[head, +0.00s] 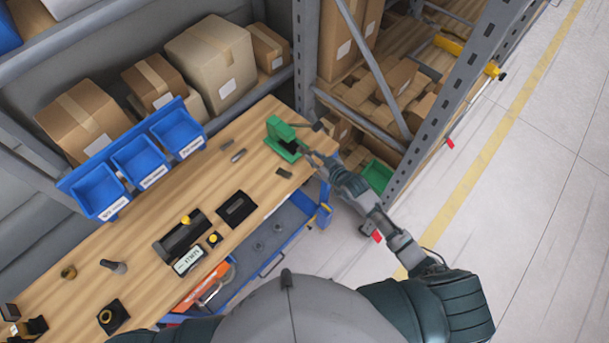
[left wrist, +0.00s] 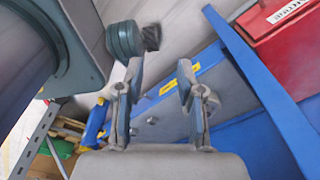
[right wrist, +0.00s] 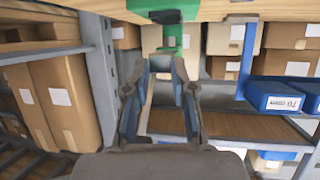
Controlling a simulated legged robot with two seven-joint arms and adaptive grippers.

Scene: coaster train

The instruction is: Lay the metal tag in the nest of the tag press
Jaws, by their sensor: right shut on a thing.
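The green tag press (head: 280,139) stands at the far right end of the wooden bench, with its dark lever out to the right. Its green body also shows at the top of the right wrist view (right wrist: 166,38). My right gripper (head: 311,157) is at the press's right front side, close to its base. The nest cannot be made out. My left gripper (left wrist: 160,95) is open and empty, below the bench.
Blue bins (head: 140,160) line the bench's back edge. Small dark pieces (head: 239,155) lie left of the press. A black frame (head: 237,208) and a labelled box (head: 189,260) lie nearer. A grey rack post (head: 440,110) stands right of the bench.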

